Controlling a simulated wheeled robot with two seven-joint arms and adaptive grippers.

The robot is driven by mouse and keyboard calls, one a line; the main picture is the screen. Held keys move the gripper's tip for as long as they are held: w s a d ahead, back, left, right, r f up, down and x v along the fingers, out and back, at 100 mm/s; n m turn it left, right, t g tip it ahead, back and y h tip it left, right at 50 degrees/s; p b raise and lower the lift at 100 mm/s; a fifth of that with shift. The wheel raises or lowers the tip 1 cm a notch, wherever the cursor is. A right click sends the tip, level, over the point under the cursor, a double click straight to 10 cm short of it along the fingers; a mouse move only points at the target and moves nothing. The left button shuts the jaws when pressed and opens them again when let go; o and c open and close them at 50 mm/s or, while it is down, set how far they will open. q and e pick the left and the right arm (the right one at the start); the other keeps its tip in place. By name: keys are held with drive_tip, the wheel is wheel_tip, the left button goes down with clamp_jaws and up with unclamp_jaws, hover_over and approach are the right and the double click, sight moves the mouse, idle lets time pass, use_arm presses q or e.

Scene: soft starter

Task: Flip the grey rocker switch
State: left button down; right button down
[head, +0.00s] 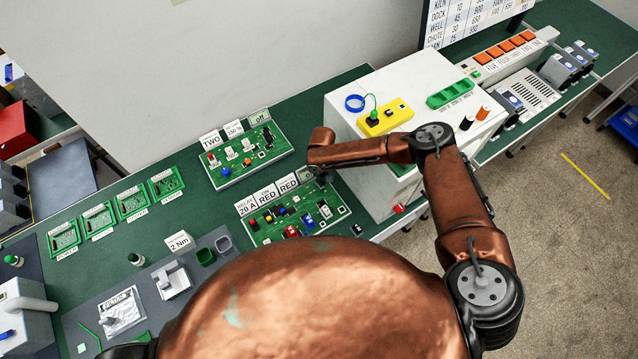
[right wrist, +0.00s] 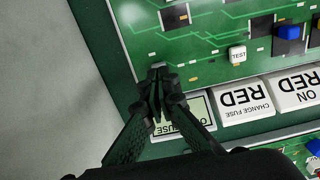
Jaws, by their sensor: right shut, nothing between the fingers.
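The board (head: 276,238) with the RED labels lies on the green bench. A pale grey rocker (head: 325,210) in a dark housing sits near its right end; I take this as the grey rocker switch. My right gripper (right wrist: 158,74) is shut and empty at the board's corner, beside the small display (right wrist: 198,112) and short of the switch. I cannot tell whether its tips touch the board. My left gripper is out of view.
A white TEST button (right wrist: 237,53) and label blocks (right wrist: 245,97) are close to the gripper. A white cabinet (head: 378,90) stands right of the board, behind my arm. A second board (head: 240,160) lies further back.

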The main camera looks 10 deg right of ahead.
drive_tip(key=shift+f+b, duration=0.7)
drive_tip(key=shift+f, duration=0.45)
idle(0.4)
drive_tip(key=shift+r+p, duration=0.65)
drive_tip(key=shift+p, duration=0.1)
wheel_tip(320, 180, up, 6)
drive_tip(key=p, duration=0.5)
drive_tip(key=shift+f, duration=0.1)
